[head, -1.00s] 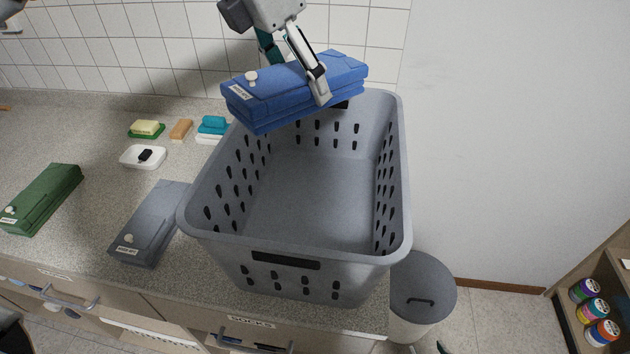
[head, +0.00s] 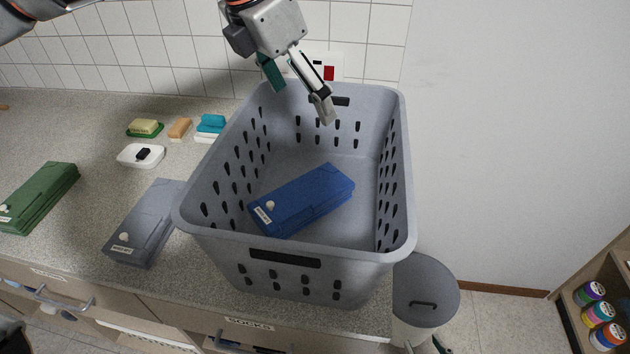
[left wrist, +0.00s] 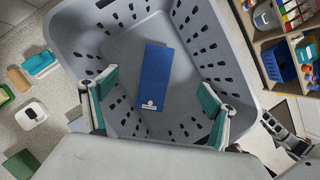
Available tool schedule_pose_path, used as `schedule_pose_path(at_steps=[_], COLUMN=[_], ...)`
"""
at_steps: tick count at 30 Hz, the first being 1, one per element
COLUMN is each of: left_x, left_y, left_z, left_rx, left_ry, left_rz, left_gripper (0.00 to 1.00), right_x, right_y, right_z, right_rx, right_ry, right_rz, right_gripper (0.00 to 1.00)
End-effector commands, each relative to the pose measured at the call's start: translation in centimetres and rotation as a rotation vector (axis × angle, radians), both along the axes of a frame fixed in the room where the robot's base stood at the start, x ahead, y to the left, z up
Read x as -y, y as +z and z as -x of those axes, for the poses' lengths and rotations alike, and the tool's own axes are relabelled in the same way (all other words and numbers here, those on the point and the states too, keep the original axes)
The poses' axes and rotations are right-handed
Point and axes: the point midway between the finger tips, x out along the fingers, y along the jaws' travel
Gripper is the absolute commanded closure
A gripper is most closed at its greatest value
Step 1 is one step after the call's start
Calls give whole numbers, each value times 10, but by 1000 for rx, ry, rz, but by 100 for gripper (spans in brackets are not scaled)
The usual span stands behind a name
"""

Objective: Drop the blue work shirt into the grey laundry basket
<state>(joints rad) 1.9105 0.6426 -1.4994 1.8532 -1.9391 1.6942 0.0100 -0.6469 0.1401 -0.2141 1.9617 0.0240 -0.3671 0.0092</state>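The folded blue work shirt (head: 302,198) lies on the floor of the grey laundry basket (head: 285,254), its white button and label facing the near left. It also shows inside the basket in the left wrist view (left wrist: 156,85). My left gripper (head: 298,97) is above the back of the basket, apart from the shirt. In the left wrist view its teal-padded fingers (left wrist: 157,98) are spread wide with nothing between them. A small part of my right gripper (head: 430,346) shows at the bottom edge of the head view; its fingers cannot be made out clearly.
A grey-blue folded garment (head: 143,225) lies left of the basket, and a green one (head: 38,197) farther left. Soap dishes (head: 141,155) stand behind them on the counter. A lidded bin (head: 425,290) stands right of the basket. A shelf with jars (head: 600,312) is at the far right.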

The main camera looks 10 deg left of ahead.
Motion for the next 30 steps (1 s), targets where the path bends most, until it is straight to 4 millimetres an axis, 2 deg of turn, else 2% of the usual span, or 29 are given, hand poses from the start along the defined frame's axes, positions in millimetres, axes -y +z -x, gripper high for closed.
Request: schedule_pose_path(at_steps=[5,8,11,21,25,30], left_x=[-1,-2,-6,-23,-27,-30], left_y=[0,7,21,84,100,110], left_z=[0,2,6,25,30,34], left_rx=[-2,0,2,3,2,0], left_ry=[1,1,0,2,1,0], left_rz=[-1,0,1,1,1,0], left_gripper=[14,14,14,14,14,14], right_x=[3,3,2,1,1,1], right_y=[-3,-2,-2,-1,-1,-1], right_z=[3,2,2,1,1,1], right_rx=[-7,-5,-4,-3,-2,-2], right_ry=[0,-1,-1,-1,-1,-1], right_rz=[8,6,4,1,1,1], right_gripper=[60,60,60,60,60,60])
